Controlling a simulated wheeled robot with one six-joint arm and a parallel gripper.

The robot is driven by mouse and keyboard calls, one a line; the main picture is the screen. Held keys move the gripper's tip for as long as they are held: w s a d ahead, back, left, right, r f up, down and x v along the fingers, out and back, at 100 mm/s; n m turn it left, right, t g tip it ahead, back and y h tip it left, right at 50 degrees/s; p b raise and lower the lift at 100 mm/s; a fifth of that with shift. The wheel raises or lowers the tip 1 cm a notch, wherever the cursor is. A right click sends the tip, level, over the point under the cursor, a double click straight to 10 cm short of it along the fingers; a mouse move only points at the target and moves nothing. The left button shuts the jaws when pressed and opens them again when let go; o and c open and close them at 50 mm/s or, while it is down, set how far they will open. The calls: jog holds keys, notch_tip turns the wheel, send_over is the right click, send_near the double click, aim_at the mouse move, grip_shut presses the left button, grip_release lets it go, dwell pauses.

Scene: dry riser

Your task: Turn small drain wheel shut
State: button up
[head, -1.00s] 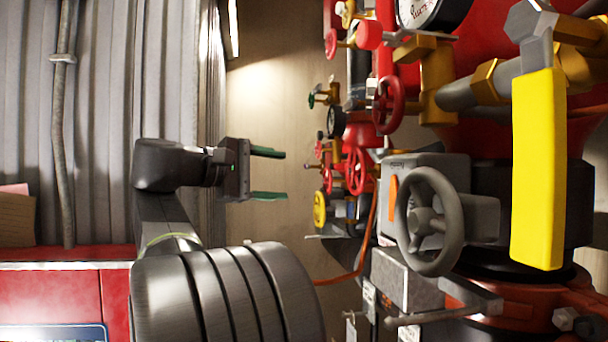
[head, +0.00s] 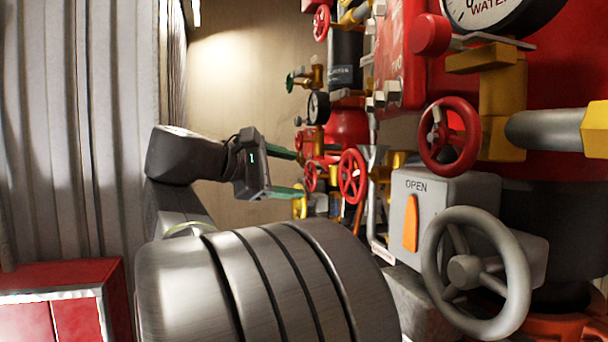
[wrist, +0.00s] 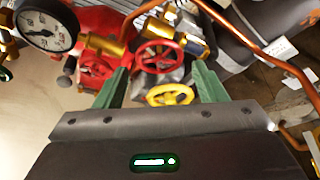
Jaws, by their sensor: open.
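My gripper (head: 298,173) is open and empty, with its two green fingers pointing right towards the pipework in the head view. The wrist view also shows the open fingers (wrist: 163,78). Beyond and between them are a red handwheel (wrist: 160,55) and a yellow handwheel (wrist: 170,95); a second red handwheel (wrist: 96,68) is at the left finger. In the head view, the yellow wheel (head: 300,204) is partly hidden behind the lower finger, and small red wheels (head: 352,176) are just right of the fingers. No label shows which wheel is the drain wheel. Contact is not visible.
A large grey handwheel (head: 475,272) and a grey box marked OPEN (head: 430,195) stand at the right. A pressure gauge (wrist: 45,27) and copper pipe (wrist: 265,55) lie around the wheels. A red cabinet (head: 70,310) stands at the lower left.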

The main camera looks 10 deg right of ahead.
aim_at(307, 177)
jog(key=x, duration=0.5)
jog(key=shift+w+d+f+p, duration=0.15)
jog(key=shift+d+p, duration=0.1)
jog(key=shift+p, duration=0.15)
jog(key=c, duration=0.7)
jog(key=m+b, duration=0.1)
jog(key=b, duration=0.2)
jog(key=shift+f, duration=0.3)
jog(key=m+t+b, duration=0.1)
jog(key=m+b, duration=0.1)
jog(key=b, duration=0.1)
jog(key=shift+h, duration=0.3)
jog(key=shift+r+m+t+b, duration=0.3)
jog(key=shift+m+b, duration=0.1)
jog(key=shift+b, duration=0.25)
